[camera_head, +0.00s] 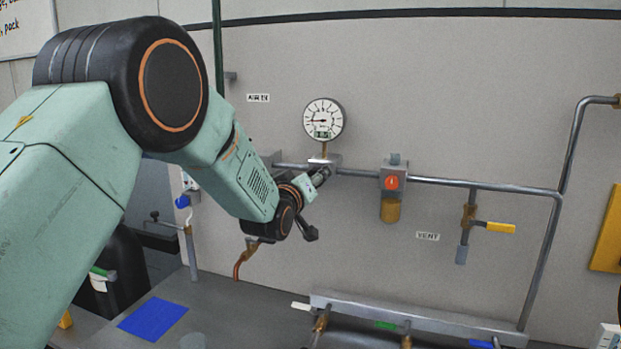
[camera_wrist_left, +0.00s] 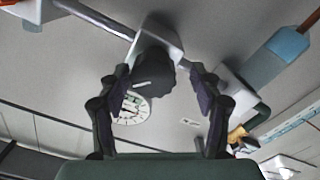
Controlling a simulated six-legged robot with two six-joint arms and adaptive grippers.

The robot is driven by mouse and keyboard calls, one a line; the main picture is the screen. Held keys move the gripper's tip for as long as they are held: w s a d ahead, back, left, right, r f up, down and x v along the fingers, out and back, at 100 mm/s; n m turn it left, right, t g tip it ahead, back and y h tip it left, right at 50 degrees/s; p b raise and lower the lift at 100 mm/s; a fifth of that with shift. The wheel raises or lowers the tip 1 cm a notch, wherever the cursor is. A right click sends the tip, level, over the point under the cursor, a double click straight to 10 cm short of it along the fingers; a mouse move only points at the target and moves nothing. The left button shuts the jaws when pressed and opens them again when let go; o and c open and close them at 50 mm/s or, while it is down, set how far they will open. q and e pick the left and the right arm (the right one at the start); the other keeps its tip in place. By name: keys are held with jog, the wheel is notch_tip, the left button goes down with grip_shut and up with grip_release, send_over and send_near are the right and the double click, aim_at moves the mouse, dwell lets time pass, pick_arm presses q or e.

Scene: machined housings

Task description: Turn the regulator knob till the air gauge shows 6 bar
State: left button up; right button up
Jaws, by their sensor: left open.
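The round white air gauge (camera_head: 323,119) is on the wall above the pipe, its needle pointing left; its small digital readout is too blurred to read surely. The grey regulator block (camera_head: 332,159) sits below it on the pipe. In the left wrist view the dark regulator knob (camera_wrist_left: 153,74) hangs from the pale block, with the gauge (camera_wrist_left: 133,109) partly behind it. My left gripper (camera_head: 317,204) is open, and in the wrist view its fingers (camera_wrist_left: 158,78) stand on either side of the knob, apparently with gaps. The knob is hidden in the head view. My right gripper is out of view.
The pipe (camera_head: 455,184) runs right, past a filter unit with an orange button (camera_head: 392,183) and a yellow-handled valve (camera_head: 499,228) near a VENT label. A copper nozzle (camera_head: 241,262) hangs below my left wrist. A blue mat (camera_head: 153,318) lies on the bench at lower left.

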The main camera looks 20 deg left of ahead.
pick_arm(q)
jog(key=shift+d, duration=0.2)
jog(key=shift+s+d+r, duration=0.1)
jog(key=shift+d+r, duration=0.05)
jog(key=shift+d, duration=0.2)
jog(key=shift+c, duration=1.3)
jog(key=shift+a, duration=0.35)
jog(key=c, duration=0.5)
jog(key=shift+d, duration=0.2)
jog(key=c, duration=0.4)
jog(key=shift+a, duration=0.1)
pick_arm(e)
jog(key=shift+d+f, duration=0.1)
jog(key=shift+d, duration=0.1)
